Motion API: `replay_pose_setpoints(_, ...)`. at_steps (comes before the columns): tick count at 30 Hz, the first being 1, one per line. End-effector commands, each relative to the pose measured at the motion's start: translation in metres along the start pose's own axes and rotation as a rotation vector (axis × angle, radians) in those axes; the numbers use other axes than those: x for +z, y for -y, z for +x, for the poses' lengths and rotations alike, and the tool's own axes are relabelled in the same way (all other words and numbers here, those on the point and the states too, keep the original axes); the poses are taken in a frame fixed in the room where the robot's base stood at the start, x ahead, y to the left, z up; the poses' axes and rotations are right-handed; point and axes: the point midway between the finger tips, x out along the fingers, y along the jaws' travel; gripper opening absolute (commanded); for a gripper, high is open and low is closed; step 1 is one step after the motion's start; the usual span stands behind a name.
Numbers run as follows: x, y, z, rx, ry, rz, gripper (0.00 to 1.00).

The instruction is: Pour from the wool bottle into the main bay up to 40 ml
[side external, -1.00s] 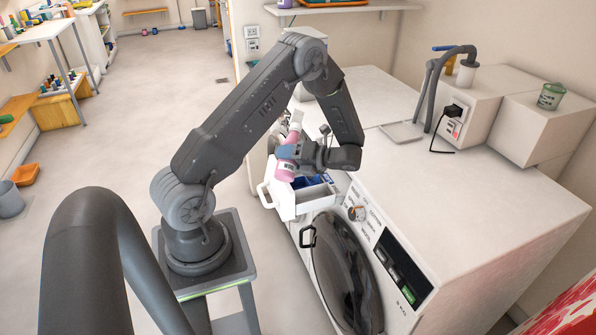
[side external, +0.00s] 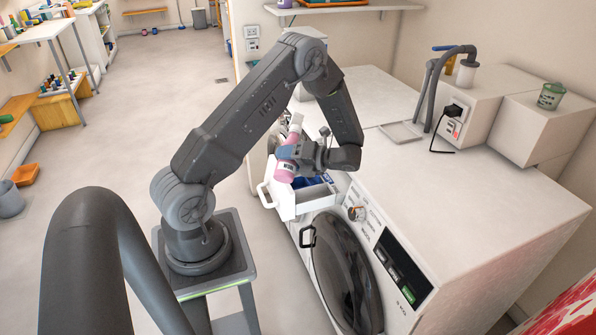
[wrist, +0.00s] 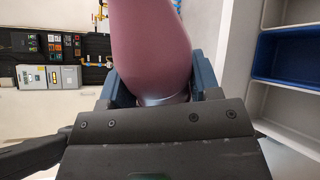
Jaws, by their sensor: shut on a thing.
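My gripper (side external: 292,155) is shut on a pink bottle (side external: 285,171), held tilted over the open white drawer (side external: 287,203) at the washing machine's top left. A pale part of the bottle shows above the jaws; its opening is not clear, and no stream shows. In the wrist view the pink bottle (wrist: 150,45) sits between the blue fingers (wrist: 160,90). The drawer's white walls (wrist: 280,103) and a blue compartment (wrist: 290,68) lie to the right there. The main bay cannot be told apart, and its liquid level is not visible.
The washing machine (side external: 385,250) has a round door below the drawer and a dial beside it. Its white top is clear near the front. A grey hose (side external: 432,90), boxes and a green cup (side external: 550,95) stand at the back right.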

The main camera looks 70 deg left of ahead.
Motion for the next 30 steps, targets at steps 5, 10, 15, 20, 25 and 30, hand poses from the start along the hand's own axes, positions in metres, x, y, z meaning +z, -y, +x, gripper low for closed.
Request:
replay_pose_setpoints(5, -0.0005, 0.0001, -0.0004, 0.001, -0.003, 0.009, 0.25)
replay_pose_setpoints(10, -0.0010, 0.0005, -0.0006, 0.000, -0.005, 0.019, 0.25)
replay_pose_setpoints(15, -0.0013, 0.0008, -0.0006, 0.000, -0.008, 0.029, 0.25)
replay_pose_setpoints(20, -0.0017, 0.0011, -0.0003, 0.000, -0.011, 0.038, 0.25)
replay_pose_setpoints(25, -0.0020, 0.0013, 0.0003, 0.000, -0.013, 0.048, 0.25)
replay_pose_setpoints(30, -0.0027, 0.0016, 0.0000, 0.000, -0.016, 0.058, 0.25)
